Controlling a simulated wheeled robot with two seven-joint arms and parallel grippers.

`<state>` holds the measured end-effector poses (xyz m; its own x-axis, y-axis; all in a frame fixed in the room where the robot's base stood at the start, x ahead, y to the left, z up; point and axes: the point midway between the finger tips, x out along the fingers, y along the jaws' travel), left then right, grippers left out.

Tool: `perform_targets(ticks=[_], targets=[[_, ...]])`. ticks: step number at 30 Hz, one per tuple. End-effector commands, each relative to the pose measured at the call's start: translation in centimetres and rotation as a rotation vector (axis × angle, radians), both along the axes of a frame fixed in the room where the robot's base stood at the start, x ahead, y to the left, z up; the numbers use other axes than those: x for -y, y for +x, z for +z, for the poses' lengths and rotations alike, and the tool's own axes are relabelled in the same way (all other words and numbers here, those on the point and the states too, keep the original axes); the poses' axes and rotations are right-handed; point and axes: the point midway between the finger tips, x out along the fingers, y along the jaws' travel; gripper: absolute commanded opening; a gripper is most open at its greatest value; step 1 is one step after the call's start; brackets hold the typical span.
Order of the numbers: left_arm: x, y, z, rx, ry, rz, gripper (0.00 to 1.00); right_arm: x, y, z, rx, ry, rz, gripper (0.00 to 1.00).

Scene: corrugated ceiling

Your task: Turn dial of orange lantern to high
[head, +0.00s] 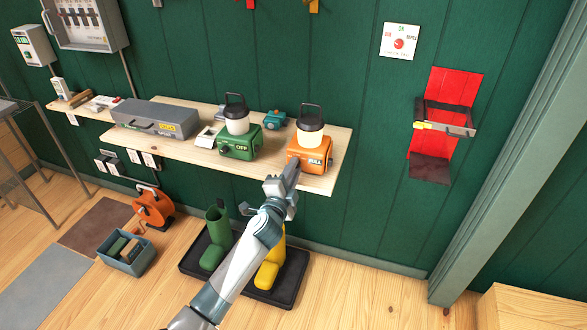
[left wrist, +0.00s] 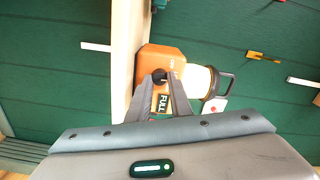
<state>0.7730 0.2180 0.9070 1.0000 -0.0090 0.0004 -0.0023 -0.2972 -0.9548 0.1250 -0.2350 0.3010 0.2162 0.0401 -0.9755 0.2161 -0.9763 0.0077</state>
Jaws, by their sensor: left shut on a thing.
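The orange lantern (head: 307,153) stands on the right part of the wooden shelf, with a white lamp body, a dark top and a handle. Its front carries a label reading FULL. In the left wrist view the orange base (left wrist: 165,57) shows a small black dial (left wrist: 159,76) beside the label. My left gripper (head: 290,170) is at the front of this base. In the left wrist view the fingers of my left gripper (left wrist: 160,84) are closed on the dial. The dial's setting marks are too small to read. My right gripper is not in view.
A green lantern (head: 238,144) labelled OFF stands left of the orange one on the shelf (head: 180,149). A grey toolbox (head: 155,118) lies further left. Boots (head: 270,270) stand on a black tray (head: 290,288) below. A red wall holder (head: 446,95) hangs at right.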

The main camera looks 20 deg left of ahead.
Motion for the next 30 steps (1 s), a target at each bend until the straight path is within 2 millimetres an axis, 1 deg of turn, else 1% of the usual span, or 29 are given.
perform_targets(ticks=[6,11,21,25,30], targets=[[0.0,0.0,-0.1,0.000,0.208,0.000,0.00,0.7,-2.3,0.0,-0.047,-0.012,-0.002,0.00],[0.0,0.0,-0.1,0.001,0.359,0.000,0.00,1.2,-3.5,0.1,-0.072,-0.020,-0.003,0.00],[0.0,0.0,-0.1,0.004,0.682,0.000,0.00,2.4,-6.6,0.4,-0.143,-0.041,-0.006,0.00],[-0.1,0.0,-0.1,0.005,0.802,0.000,0.00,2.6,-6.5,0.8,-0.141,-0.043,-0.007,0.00],[0.0,0.0,-0.2,0.007,0.936,-0.001,0.00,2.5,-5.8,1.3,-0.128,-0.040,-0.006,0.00]])
